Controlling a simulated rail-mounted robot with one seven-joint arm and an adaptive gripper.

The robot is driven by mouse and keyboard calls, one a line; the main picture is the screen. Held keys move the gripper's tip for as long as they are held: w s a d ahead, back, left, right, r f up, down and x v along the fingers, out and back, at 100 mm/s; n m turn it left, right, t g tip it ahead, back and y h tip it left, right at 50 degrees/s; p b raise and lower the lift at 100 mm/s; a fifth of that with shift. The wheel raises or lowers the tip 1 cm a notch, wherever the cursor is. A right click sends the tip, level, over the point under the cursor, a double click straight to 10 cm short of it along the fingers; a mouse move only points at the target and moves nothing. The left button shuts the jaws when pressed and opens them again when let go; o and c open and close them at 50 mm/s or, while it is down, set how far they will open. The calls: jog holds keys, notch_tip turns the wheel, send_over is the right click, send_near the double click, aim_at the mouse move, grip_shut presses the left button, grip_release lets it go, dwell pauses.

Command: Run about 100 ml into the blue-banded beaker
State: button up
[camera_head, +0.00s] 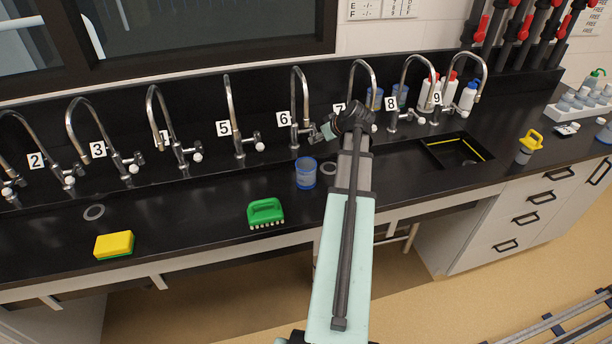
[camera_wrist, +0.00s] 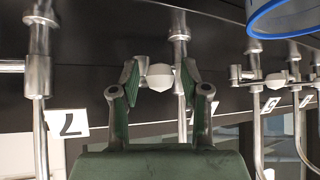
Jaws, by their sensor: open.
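The blue-banded beaker (camera_head: 305,173) stands upright on the black bench in front of tap 6 (camera_head: 297,100). I cannot tell how much liquid is in it. Its blue rim (camera_wrist: 287,18) fills the top right corner of the wrist view. My gripper (camera_head: 324,131) is beside the tap 6 valve, to the right of its post. In the wrist view my gripper (camera_wrist: 160,82) is open, with its green-padded fingers on either side of the tap's white knob (camera_wrist: 160,77). I cannot tell whether the pads touch it. No running water is visible.
A grey ring (camera_head: 329,168) lies just right of the beaker. A green brush (camera_head: 265,212) and a yellow sponge (camera_head: 114,245) lie near the front edge. More numbered taps line the back wall. A sink (camera_head: 450,152) is at the right.

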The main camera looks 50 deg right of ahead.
jog(key=p+v, duration=0.2)
jog(key=v, duration=0.5)
jog(key=shift+s+r, duration=0.25)
